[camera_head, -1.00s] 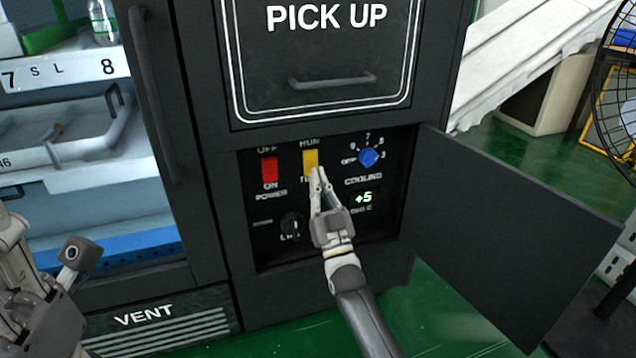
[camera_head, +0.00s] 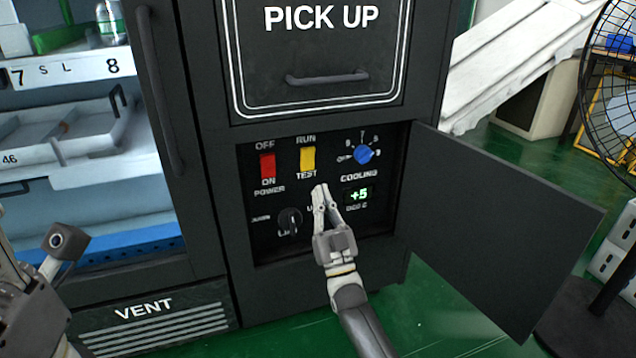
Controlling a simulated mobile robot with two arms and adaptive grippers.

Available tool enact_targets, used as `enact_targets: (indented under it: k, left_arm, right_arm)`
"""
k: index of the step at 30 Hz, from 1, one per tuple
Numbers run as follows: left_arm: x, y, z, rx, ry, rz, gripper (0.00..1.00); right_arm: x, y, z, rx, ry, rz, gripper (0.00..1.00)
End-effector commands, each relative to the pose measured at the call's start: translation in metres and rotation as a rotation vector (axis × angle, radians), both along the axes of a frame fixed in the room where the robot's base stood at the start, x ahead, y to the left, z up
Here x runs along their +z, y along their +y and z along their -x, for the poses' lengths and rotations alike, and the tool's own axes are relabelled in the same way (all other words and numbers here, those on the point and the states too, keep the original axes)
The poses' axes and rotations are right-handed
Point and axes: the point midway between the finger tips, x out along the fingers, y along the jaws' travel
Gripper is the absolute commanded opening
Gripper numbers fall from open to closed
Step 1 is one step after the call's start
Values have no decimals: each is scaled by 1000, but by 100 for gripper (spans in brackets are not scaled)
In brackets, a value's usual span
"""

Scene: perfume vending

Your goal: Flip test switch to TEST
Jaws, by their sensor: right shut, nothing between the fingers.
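The yellow test switch (camera_head: 307,160) sits on the black control panel, with RUN printed above it and TEST below it. Whether it is tipped up or down is hard to tell at this size. My right gripper (camera_head: 320,187) is shut and empty. Its tips are below and slightly right of the switch, near the TEST label, and appear apart from the switch.
A red power switch (camera_head: 268,167) is left of the yellow one. The open panel door (camera_head: 500,230) stands at the right.

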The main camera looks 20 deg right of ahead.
Motion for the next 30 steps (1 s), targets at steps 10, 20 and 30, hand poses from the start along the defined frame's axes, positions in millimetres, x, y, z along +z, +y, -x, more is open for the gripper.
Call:
enact_targets:
  k: [10,20,30]
  left_arm:
    - [-5,1,-8,-2,51,3,40]
    - [-8,1,-9,-3,59,4,40]
    - [-8,1,-9,-3,59,4,40]
  right_arm:
    - [-49,-2,37,-1,4,1,0]
    - [-62,-2,46,-1,1,1,0]
    - [-62,-2,46,0,0,1,0]
